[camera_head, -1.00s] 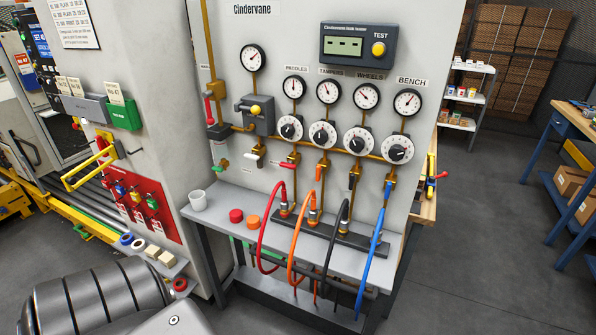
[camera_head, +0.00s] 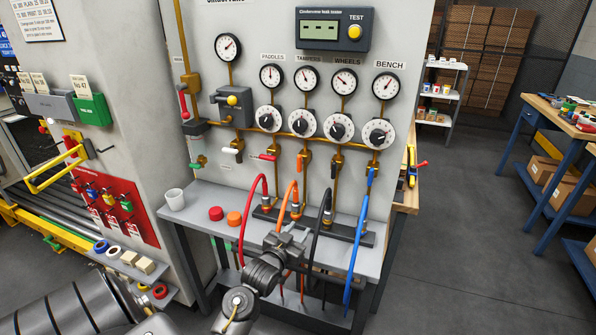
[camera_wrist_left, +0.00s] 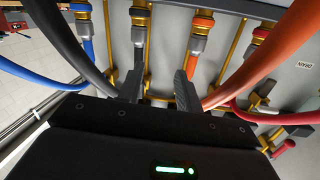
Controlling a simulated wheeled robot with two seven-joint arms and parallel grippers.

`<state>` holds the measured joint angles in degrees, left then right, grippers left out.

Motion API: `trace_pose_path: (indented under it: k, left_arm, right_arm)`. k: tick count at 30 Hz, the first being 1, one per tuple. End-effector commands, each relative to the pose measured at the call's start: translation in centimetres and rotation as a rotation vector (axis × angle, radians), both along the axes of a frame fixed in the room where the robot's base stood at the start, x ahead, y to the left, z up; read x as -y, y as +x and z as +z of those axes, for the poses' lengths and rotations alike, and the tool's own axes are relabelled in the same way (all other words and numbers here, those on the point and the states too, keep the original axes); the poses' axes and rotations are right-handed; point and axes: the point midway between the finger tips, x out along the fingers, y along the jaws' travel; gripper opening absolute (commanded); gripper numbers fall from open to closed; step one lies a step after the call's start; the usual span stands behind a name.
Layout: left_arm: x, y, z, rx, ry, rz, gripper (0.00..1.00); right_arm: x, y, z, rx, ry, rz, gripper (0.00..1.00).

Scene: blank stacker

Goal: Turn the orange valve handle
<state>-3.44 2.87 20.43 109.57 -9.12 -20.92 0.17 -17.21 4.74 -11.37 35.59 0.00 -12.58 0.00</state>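The orange valve handle (camera_head: 303,163) points up on its brass valve under the tampers dial on the grey panel. It stands between a red handle (camera_head: 264,156) and a black handle (camera_head: 337,166). My left gripper (camera_head: 297,235) is below it, low in front of the hose couplings, and not touching the handle. In the left wrist view the fingers of my left gripper (camera_wrist_left: 158,88) are apart, with a hose on each side. I cannot make out the orange handle there. The orange hose (camera_wrist_left: 270,52) passes close to the right finger. My right gripper is out of view.
Red, orange, black and blue (camera_head: 361,240) hoses loop over the shelf (camera_head: 190,211) around my left gripper. A white cup (camera_head: 174,199), a red cap (camera_head: 216,213) and an orange cap (camera_head: 235,218) stand on the shelf at left. Floor to the right is open.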

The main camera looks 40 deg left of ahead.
Motion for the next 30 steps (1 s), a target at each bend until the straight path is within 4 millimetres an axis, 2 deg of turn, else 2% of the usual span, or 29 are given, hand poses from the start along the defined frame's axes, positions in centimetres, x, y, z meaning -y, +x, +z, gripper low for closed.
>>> trace_pose_path:
  k: [1, 3, 6, 9, 16, 20, 30]
  left_arm:
    - [-1.6, 1.0, 2.3, 0.096, 0.006, 0.025, 0.35]
    - [-3.1, 2.1, 4.3, 0.204, 0.010, 0.045, 0.35]
    - [-5.1, 2.9, 6.6, 0.337, 0.014, 0.075, 0.35]
    - [-6.3, 3.2, 8.0, 0.430, 0.016, 0.095, 0.35]
    - [-7.0, 3.3, 8.9, 0.485, 0.018, 0.107, 0.35]
    - [-7.3, 4.1, 9.4, 0.486, 0.019, 0.107, 0.35]
    - [-9.2, 9.4, 11.8, 0.483, 0.018, 0.107, 0.35]
  right_arm:
    - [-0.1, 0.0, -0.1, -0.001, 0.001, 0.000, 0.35]
    - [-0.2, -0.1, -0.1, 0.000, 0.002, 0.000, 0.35]
    - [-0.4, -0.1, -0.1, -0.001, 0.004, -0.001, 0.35]
    - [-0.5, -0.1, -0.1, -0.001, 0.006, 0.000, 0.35]
    - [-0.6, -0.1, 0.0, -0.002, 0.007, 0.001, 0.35]
    - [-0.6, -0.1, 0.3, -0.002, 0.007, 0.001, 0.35]
    - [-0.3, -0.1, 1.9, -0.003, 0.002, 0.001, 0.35]
